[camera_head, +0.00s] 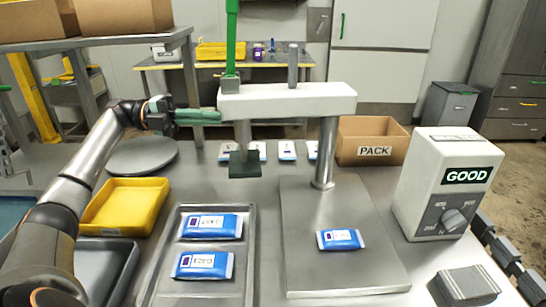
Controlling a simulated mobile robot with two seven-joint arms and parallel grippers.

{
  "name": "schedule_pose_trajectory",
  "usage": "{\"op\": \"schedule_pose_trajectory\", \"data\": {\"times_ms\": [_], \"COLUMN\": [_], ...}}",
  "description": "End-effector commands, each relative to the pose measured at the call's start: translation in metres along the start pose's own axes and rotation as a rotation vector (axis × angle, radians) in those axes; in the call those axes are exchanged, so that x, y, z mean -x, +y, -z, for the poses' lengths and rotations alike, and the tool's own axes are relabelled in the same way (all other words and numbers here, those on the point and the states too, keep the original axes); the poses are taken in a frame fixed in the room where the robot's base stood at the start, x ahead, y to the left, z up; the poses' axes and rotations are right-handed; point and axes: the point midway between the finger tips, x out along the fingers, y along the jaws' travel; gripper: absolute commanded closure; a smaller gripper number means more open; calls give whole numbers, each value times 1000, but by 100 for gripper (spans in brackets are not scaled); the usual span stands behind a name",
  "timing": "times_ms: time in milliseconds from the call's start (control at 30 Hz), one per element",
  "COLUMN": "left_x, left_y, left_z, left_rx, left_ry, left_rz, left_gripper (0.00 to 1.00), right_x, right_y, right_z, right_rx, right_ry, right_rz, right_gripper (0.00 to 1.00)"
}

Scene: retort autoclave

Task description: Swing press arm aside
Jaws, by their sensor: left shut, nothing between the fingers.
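The press arm (290,102) is a white horizontal beam on an upright metal post (326,155). A green lever (231,40) rises from its left end, and a dark square pad (245,165) hangs below that end. The beam reaches left from the post, so the pad is out over the back of the grey tray, not over the base plate (345,265). My left gripper (217,117) is shut and empty, its fingertips at the beam's left end; I cannot tell whether they touch.
A blue pouch (341,239) lies on the base plate. Two more pouches (203,265) lie in the grey tray (153,285). A yellow bin (125,208) is left, a PACK box (373,143) behind, and a dial unit marked GOOD (412,190) on the right.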

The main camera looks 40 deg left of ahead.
Motion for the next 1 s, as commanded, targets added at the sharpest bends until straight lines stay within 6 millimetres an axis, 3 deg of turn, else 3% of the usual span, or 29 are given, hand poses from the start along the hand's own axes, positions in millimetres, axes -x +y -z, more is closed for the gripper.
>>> {"op": "schedule_pose_trajectory", "data": {"times_ms": [467, 1000], "left_x": [8, 3], "left_y": [-1, -3], "left_z": [-3, -3], "left_rx": [0, -1], "left_ry": [-22, -17], "left_rz": [2, 2], "left_gripper": [100, 100], "right_x": [-1, 0], "right_y": [-3, 1], "right_z": [4, 8], "right_rx": [3, 3], "right_ry": [7, 12], "right_rz": [8, 0], "right_gripper": [45, 45]}}
